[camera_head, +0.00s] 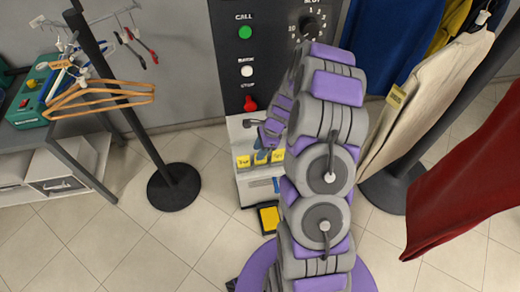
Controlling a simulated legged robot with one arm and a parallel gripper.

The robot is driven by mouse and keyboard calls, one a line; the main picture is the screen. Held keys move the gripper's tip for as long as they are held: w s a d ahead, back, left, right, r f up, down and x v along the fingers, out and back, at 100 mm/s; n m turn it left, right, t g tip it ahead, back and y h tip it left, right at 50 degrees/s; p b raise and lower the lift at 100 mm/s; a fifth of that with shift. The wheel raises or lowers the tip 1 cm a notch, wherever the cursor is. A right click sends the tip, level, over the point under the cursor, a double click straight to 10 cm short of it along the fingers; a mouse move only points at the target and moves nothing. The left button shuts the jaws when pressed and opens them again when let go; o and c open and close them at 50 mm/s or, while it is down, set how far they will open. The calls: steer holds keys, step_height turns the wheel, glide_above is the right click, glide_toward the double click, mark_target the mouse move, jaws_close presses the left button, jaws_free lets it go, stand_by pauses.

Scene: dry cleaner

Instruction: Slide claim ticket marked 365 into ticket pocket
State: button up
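A row of small yellow tickets or labels sits on the white lower part of the control stand: a left one (243,161), a middle one (261,157) and a right one (278,155). Their dark markings are too small to read, so I cannot tell which is 365. My gripper (264,143) is small and partly behind my arm, just above the middle and right tickets. I cannot tell whether it touches them or holds anything. A yellow tag (397,96) hangs on a cream garment (428,85). I cannot make out a ticket pocket for certain.
The dark control panel (230,75) has green, white and red buttons and a dial. A yellow-topped block (270,218) is at the stand's foot. Left are a hanger stand (173,188) and a grey table (30,140). A red garment (465,190) hangs right. Floor at front left is clear.

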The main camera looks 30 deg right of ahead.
steer(key=d+p+v, duration=0.1)
steer(key=p+v, duration=0.2)
steer(key=v, duration=1.4)
steer(key=s+a+r+n+g+h, duration=0.1)
steer(key=s+a+r+n, duration=0.4)
steer(key=a, duration=0.3)
steer(key=s+a+r+n+g, duration=0.1)
steer(key=s+a+r+n, duration=0.4)
steer(key=a+r, duration=0.15)
steer(key=s+a+r+n+h, duration=0.1)
steer(key=s+a+n, duration=0.1)
steer(key=s, duration=0.5)
steer(key=s+a+r+n+h, duration=0.1)
steer(key=s+a+n, duration=0.1)
steer(key=s+n, duration=0.3)
steer(key=s+a+r+n+g, duration=0.1)
steer(key=s+n, duration=0.3)
steer(key=s, duration=0.4)
steer(key=shift+s+a+h, duration=0.35)
steer(key=shift+a+h, duration=0.05)
steer(key=shift+a, duration=0.05)
steer(key=shift+d, duration=0.1)
